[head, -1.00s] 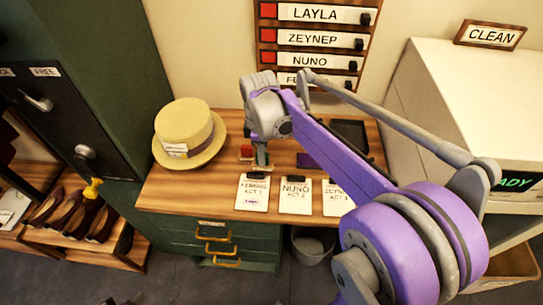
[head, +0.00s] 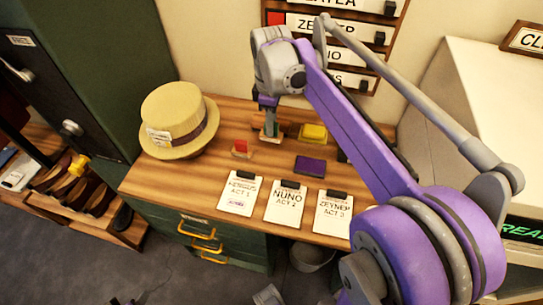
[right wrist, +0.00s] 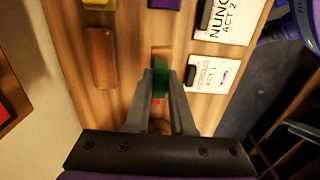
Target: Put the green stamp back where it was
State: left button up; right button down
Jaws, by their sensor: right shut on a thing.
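My right gripper (head: 270,132) is over the back of the wooden desk, right of and behind the small red-topped block (head: 240,149). In the right wrist view the right gripper (right wrist: 160,88) is shut on the green stamp (right wrist: 161,76), whose green part shows between the fingertips. A pale wooden part shows just beyond it. In the head view the green is not clear, and I cannot tell if the stamp touches the desk. A bit of red (right wrist: 156,101) shows below the fingertips in the wrist view. My left gripper is not in view.
A yellow block (head: 313,133) and a purple pad (head: 310,165) lie to the right. A rounded wooden block (right wrist: 102,58) lies toward the wall. Clipped cards (head: 287,202) line the front. A straw hat (head: 178,120) stands at left.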

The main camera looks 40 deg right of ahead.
notch_tip(320, 180, down, 10)
jog(key=shift+a+r+b, duration=0.1)
jog(key=shift+r+b, duration=0.05)
jog(key=shift+b, duration=0.25)
jog(key=shift+f, duration=0.2)
jog(key=c, duration=0.8)
grip_release()
jog(key=shift+o, duration=0.2)
jog(key=shift+r, duration=0.1)
jog(key=shift+r, duration=0.25)
notch_tip(320, 180, up, 12)
jog(key=shift+f+p, duration=0.15)
jog(key=shift+p, duration=0.45)
